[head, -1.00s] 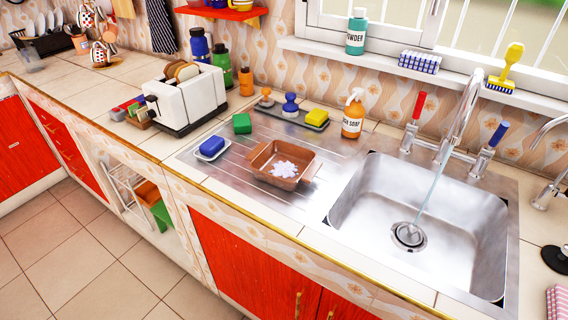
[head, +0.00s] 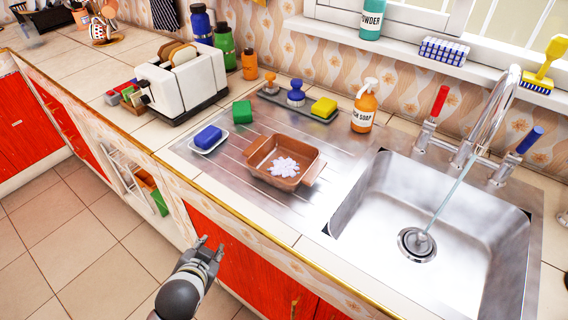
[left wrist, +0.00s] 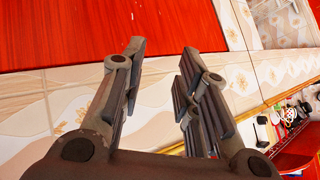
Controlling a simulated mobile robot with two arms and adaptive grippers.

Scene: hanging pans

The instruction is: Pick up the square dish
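The square dish (head: 283,163) is brown with two side handles and a white splat on its inner bottom. It sits on the metal drainboard, left of the sink. My left gripper (head: 210,246) is in front of the counter, below its front edge and apart from the dish. In the left wrist view my left gripper (left wrist: 160,62) has its fingers spread, with nothing between them; the dish does not show there. My right gripper is not in view.
A blue sponge on a white dish (head: 208,139) and a green sponge (head: 242,111) lie left of the dish. A tray with a yellow sponge (head: 323,107) and a soap bottle (head: 364,107) stand behind. The sink (head: 430,220) has running water. A toaster (head: 180,82) stands left.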

